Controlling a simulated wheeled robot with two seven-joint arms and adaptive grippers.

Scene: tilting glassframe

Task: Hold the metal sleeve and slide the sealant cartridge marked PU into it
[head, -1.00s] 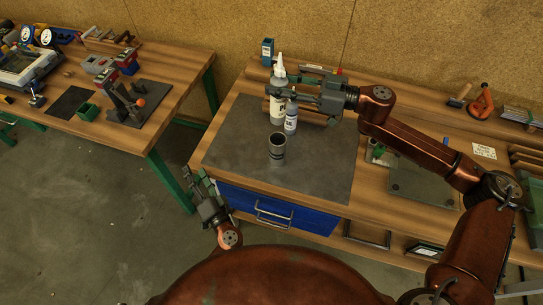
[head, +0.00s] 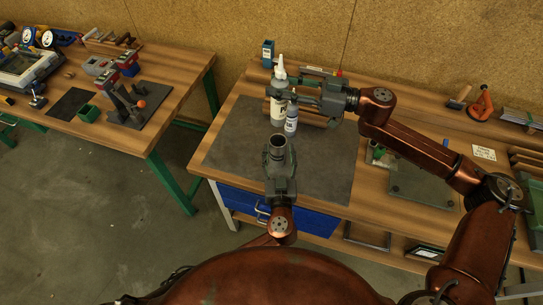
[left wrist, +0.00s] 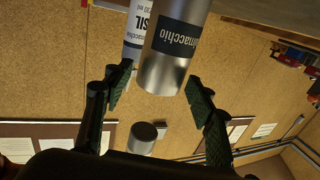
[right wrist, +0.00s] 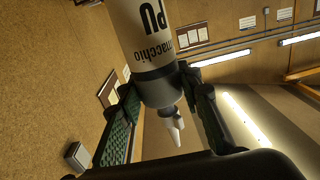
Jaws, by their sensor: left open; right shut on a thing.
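The metal sleeve (head: 277,143) stands upright at the front of the dark mat, its open top showing. It also shows, with a black label, in the left wrist view (left wrist: 170,68). My left gripper (head: 280,165) is at the sleeve from the near side, open, with its fingers apart on either side of it. The white sealant cartridge marked PU (right wrist: 150,30) has a dark collar and a pale nozzle. My right gripper (head: 303,93) is shut on it; in the head view the cartridge (head: 279,108) is upright at the back of the mat. I cannot tell whether it touches the mat.
A smaller cartridge marked SIL (head: 291,120) stands close beside the PU cartridge, also in the left wrist view (left wrist: 137,35). The dark mat (head: 235,148) is clear to the left. A green plate (head: 425,183) lies at right. A blue box (head: 267,52) stands at the back.

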